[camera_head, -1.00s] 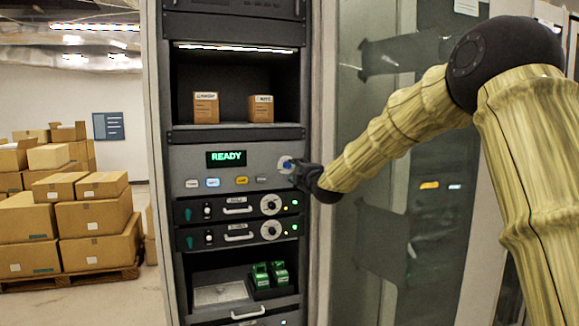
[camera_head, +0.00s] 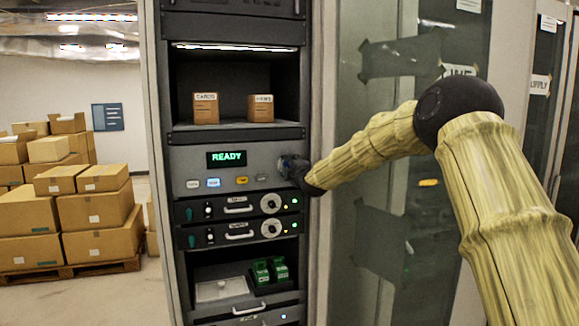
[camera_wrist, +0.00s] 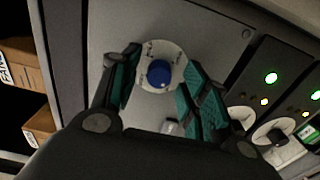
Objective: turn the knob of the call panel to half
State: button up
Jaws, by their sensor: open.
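The call panel (camera_head: 245,160) is the grey strip in the rack with a green READY display (camera_head: 227,158) and a row of small buttons. Its blue knob (camera_wrist: 159,73) sits on a round white dial with dark markings, seen in the wrist view. My gripper (camera_wrist: 158,75) is open, with one teal-padded finger on either side of the knob. I cannot tell whether the pads touch it. In the head view my gripper (camera_head: 292,168) is at the panel's right end and hides the knob. The dial's printed words are too small to read.
Below the panel are two drawer units with white dials (camera_head: 271,203) and green lights. A shelf above holds two small boxes (camera_head: 205,108). Green items (camera_head: 270,270) stand in the lower bay. Stacked cartons (camera_head: 85,215) stand at left. A glass cabinet door (camera_head: 385,225) is at right.

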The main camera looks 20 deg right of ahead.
grip_shut()
